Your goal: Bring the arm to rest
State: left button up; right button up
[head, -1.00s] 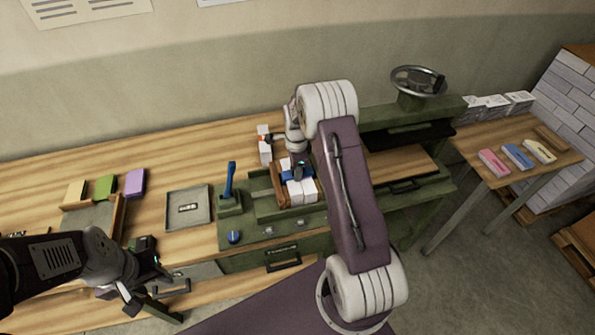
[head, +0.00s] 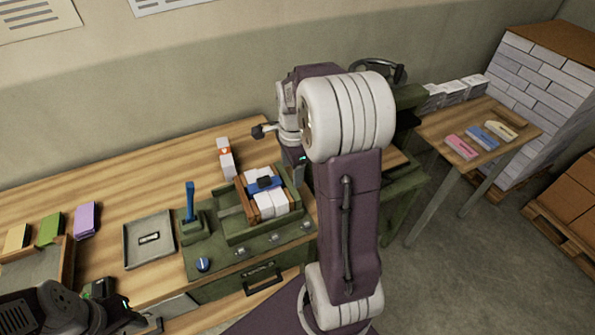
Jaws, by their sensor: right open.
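My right arm rises through the middle of the head view, bent, with its wrist near the back wall. My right gripper (head: 296,165) is open, beside and above a wooden holder (head: 242,197) of white blocks (head: 270,204) wrapped by a blue band (head: 264,184). It appears clear of them; its fingertips are mostly hidden behind my arm. My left gripper (head: 140,322) is low at the bottom left, partly cut off by the frame edge, and its jaws cannot be made out.
A green machine (head: 222,262) with a blue lever (head: 190,203) stands on the wooden bench. A grey tray (head: 133,259) and coloured blocks (head: 87,220) lie to the left. A side table (head: 440,127) holds three coloured pieces at right. My arm hides part of the handwheel (head: 392,71).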

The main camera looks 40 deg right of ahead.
jog(key=s+a+f+n+b, duration=0.1)
jog(key=s+a+f+n, duration=0.3)
jog(key=a+n, duration=0.3)
jog(key=s+a+f+n+b, duration=0.2)
jog(key=s+a+f+n, duration=0.3)
jog(key=n, duration=0.8)
jog(key=a, duration=0.3)
jog(key=shift+a+f+n+y, duration=0.15)
jog(key=shift+f+n+y, duration=0.15)
jog(key=shift+s, duration=0.15)
